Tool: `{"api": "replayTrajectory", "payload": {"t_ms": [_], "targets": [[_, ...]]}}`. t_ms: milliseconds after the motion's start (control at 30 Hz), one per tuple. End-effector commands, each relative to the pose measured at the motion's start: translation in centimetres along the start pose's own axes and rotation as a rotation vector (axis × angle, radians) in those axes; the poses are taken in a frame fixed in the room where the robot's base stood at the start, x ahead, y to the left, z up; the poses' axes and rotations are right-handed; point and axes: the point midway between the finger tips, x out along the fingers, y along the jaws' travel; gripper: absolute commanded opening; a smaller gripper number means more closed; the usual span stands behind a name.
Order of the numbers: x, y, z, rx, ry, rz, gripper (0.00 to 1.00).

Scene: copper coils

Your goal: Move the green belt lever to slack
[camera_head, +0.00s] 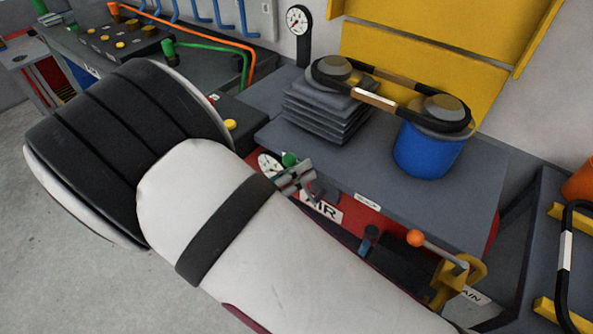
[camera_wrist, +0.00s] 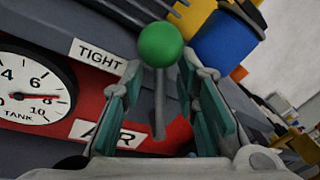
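The belt lever's green ball knob (camera_wrist: 160,44) tops a thin grey rod (camera_wrist: 159,105), which stands roughly upright in the wrist view, just right of the TIGHT label (camera_wrist: 98,56). My gripper (camera_wrist: 165,78) has its two teal-padded fingers apart, one on each side of the rod, with gaps visible. The knob sits at or just beyond the fingertips. In the head view, the green knob (camera_head: 289,159) shows beside my gripper (camera_head: 297,178) at the bench's front edge. My arm hides the lever's lower part there. A small white label (camera_head: 367,202), too small to read surely, lies to the right.
The tank gauge (camera_wrist: 30,90) and AIR plate (camera_wrist: 105,133) are close to the left finger. An orange-knobbed lever (camera_head: 415,238) stands to the right. Grey stacked plates (camera_head: 325,113) and a blue cylinder (camera_head: 427,152) stand on the bench behind, under a black belt (camera_head: 415,98).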

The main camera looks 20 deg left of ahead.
Motion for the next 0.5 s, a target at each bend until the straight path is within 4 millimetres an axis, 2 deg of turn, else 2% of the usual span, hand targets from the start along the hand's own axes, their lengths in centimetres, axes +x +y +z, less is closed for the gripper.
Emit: {"api": "replayTrajectory", "payload": {"t_ms": [200,267,333,500], "targets": [[0.03,0.01,0.01,0.000,0.000,0.000,0.28],[0.02,0.01,0.01,0.000,0.000,0.000,0.17],[0.01,0.01,0.00,0.000,0.000,0.000,0.01],[-0.02,0.08,0.04,0.000,0.000,0.003,0.00]]}}
